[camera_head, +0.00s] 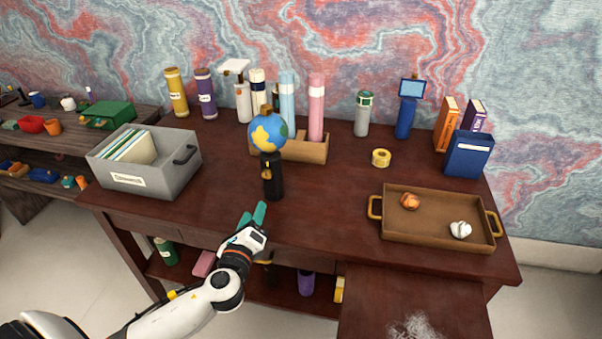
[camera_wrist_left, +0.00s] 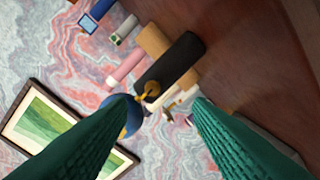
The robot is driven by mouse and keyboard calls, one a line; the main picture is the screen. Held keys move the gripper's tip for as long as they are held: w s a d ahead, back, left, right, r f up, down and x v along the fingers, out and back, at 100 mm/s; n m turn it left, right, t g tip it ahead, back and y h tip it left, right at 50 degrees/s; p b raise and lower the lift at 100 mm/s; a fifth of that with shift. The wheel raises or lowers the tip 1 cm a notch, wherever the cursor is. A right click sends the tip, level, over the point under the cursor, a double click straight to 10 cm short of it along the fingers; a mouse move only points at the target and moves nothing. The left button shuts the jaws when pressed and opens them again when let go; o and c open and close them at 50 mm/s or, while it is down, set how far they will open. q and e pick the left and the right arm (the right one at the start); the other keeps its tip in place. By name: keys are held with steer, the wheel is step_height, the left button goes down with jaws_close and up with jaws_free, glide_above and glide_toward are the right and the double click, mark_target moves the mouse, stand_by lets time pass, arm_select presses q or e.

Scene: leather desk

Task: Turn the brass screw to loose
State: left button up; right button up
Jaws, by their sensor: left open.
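The brass screw (camera_head: 267,172) is a small yellow piece on the front of a black stand (camera_head: 273,187). My right gripper is not in view.
A grey file box (camera_head: 150,178) stands left on the desk (camera_head: 330,205). A brown tray (camera_head: 430,233) with two crumpled balls lies right. Behind the globe, a tan holder (camera_head: 305,148) holds tall tubes. A yellow tape roll (camera_head: 381,158) lies right of it. The desk between stand and tray is clear.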

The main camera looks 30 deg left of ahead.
mark_target(266, 176)
arm_select(q)
steer(key=x, duration=0.3)
steer(key=r+x, duration=0.1)
steer(key=x, duration=0.3)
steer(key=p+x, duration=0.1)
steer(key=x, duration=0.2)
steer(key=shift+w+r, duration=0.35)
steer(key=shift+w, duration=0.1)
steer(key=shift+w+a, duration=0.2)
steer(key=shift+w, duration=0.25)
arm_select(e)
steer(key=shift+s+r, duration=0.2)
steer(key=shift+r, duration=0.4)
arm_select(q)
steer(key=c, duration=1)
steer(key=shift+f, duration=0.1)
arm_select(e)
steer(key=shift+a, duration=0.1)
